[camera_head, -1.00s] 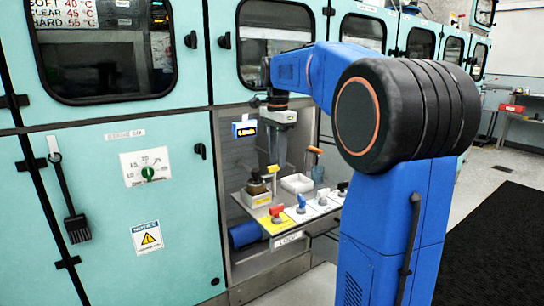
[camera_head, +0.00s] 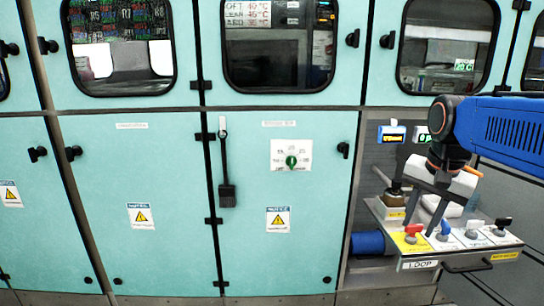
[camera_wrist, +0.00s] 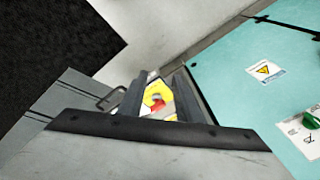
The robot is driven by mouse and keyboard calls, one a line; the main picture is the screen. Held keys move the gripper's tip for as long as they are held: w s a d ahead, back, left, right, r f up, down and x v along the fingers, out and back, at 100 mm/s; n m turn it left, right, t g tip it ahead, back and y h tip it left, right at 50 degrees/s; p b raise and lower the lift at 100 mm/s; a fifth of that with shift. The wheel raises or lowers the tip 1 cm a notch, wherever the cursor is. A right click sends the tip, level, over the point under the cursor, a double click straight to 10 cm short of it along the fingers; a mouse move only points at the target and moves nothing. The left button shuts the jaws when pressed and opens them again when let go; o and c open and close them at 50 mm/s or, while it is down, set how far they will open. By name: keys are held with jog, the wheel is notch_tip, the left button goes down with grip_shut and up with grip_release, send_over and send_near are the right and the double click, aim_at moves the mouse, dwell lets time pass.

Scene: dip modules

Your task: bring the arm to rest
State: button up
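My blue arm (camera_head: 505,130) reaches in from the right edge of the head view, its forearm roughly level. My gripper (camera_head: 424,222) hangs from it, fingers pointing down, in front of the recessed bay and over the shelf with coloured valve handles. In the wrist view the two dark fingers of my gripper (camera_wrist: 160,80) stand apart with nothing held between them. A red handle on a yellow plate (camera_wrist: 157,97) shows through the gap, beyond the fingers. I cannot tell the exact clearance between fingertips and shelf.
The valve shelf (camera_head: 419,264) carries red, blue, white and black handles. A blue cylinder (camera_head: 367,243) sits left of it. A dark mat (camera_wrist: 50,45) lies on the floor.

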jog(key=s+a+f+n+t, duration=0.1)
jog(key=s+a+f+n, duration=0.1)
jog(key=s+f+n, duration=0.2)
jog(key=s+a+f+n+t, duration=0.1)
jog(key=s+a+f+n, duration=0.2)
jog(key=s+f, duration=0.6)
jog(key=shift+s+n, duration=0.65)
jog(key=shift+n, duration=0.25)
jog(key=shift+o, duration=0.6)
